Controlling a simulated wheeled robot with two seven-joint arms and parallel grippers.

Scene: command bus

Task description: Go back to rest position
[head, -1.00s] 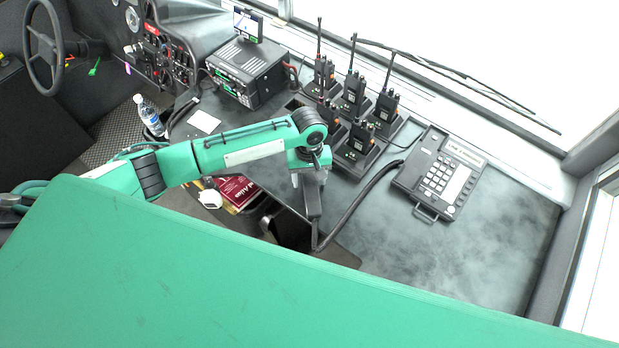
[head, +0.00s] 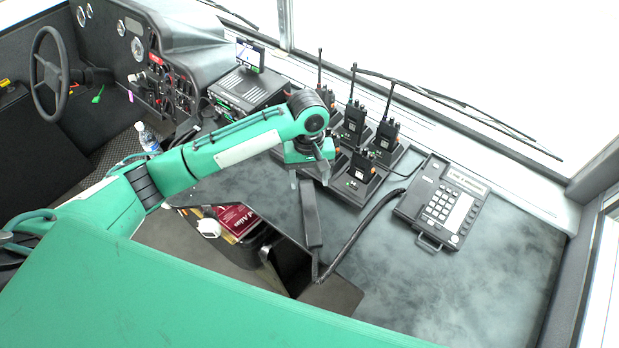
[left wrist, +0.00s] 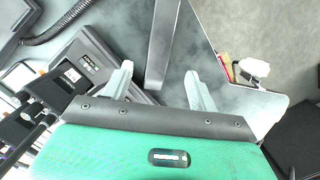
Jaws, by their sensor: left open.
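My left gripper (head: 308,178) hangs over the grey desk, its pale fingers apart. A black phone handset (head: 311,212) lies near the desk's inner edge, just in front of the gripper. My right gripper is not in view.
Several handheld radios in chargers (head: 358,175) stand close behind the left gripper. A radio unit (head: 246,90) with a small screen, a water bottle (head: 147,138) and a steering wheel (head: 48,72) are at the left. A red book (head: 238,219) sits below the desk edge.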

